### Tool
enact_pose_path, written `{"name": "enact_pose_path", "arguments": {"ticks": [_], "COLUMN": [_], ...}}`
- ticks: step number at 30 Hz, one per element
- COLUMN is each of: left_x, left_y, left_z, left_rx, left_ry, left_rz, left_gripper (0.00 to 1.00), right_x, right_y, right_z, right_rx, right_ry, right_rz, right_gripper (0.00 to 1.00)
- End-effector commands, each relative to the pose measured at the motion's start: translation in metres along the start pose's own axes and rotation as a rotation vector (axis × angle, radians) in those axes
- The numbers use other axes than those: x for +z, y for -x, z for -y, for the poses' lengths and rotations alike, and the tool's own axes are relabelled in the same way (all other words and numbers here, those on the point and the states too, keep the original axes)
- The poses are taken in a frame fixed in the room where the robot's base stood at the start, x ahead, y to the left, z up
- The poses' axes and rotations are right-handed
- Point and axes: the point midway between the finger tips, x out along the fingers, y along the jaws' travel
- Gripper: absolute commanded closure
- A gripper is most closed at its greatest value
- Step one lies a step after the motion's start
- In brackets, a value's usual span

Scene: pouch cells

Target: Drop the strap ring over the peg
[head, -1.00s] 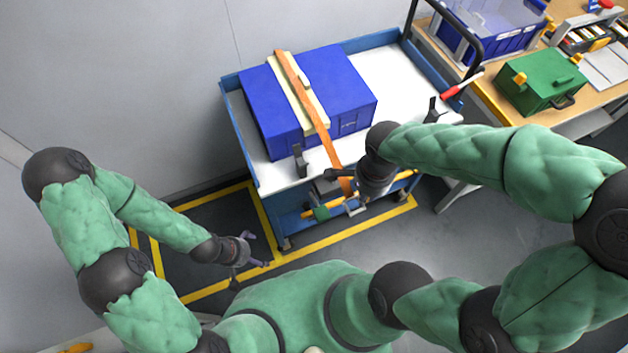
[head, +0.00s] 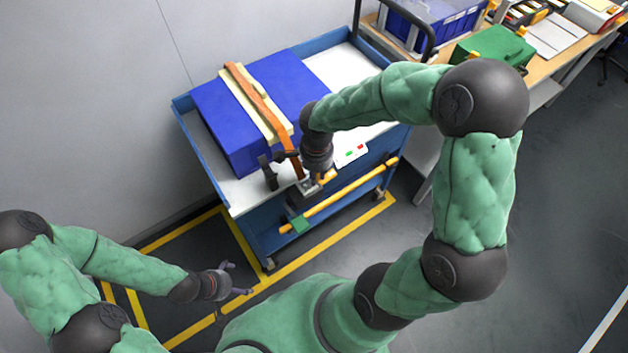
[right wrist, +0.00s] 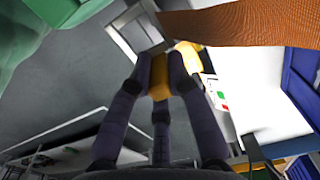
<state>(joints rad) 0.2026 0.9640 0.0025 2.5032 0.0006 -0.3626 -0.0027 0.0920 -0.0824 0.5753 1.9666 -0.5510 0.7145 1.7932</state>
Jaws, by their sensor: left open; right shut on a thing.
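The orange strap (head: 262,105) runs over the blue case (head: 215,112) and a pale pad, toward the cart's front edge. At its end is a grey metal ring (head: 308,187) with a yellow tab. My right gripper (head: 322,177) is shut on this tab; the right wrist view shows the yellow tab (right wrist: 160,78) between the fingers and the square ring (right wrist: 138,32) beyond them. A dark upright piece (head: 268,172), possibly the peg, stands on the cart left of the ring, apart from it. My left gripper (head: 242,279) is open and empty, low at left.
The blue cart (head: 185,122) has a raised rim, a black handle (head: 432,45) and a yellow bar (head: 345,195) along its front. A bench with a green box (head: 495,46) and a blue crate stands behind right. Yellow-taped floor lies below left.

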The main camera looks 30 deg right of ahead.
Motion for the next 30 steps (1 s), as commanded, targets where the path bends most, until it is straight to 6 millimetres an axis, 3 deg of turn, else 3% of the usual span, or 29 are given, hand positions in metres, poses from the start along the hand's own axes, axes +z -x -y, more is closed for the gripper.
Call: {"name": "enact_pose_path", "arguments": {"ticks": [8, 15, 28, 29, 30], "left_x": [0.0, -0.001, -0.001, -0.001, -0.001], "left_y": [-0.006, -0.017, -0.021, -0.02, -0.019], "left_z": [0.002, 0.006, 0.007, 0.007, 0.007], "left_rx": [0.0, 0.0, 0.0, 0.0, 0.0], "left_ry": [0.0, 0.0, 0.0, 0.0, 0.0], "left_rz": [0.0, 0.0, 0.0, 0.0, 0.0], "left_gripper": [0.0, 0.0, 0.0, 0.0, 0.0], "right_x": [-0.003, -0.002, -0.003, -0.003, -0.003], "right_y": [-0.015, -0.046, -0.05, -0.05, -0.049], "right_z": [0.012, 0.013, 0.013, 0.013, 0.013], "right_rx": [0.001, 0.002, -0.001, -0.001, -0.001], "right_ry": [0.0, 0.002, 0.001, 0.001, 0.001], "right_rz": [-0.001, 0.0, -0.001, 0.0, 0.0], "right_gripper": [1.0, 1.0, 1.0, 0.75, 0.71]}}
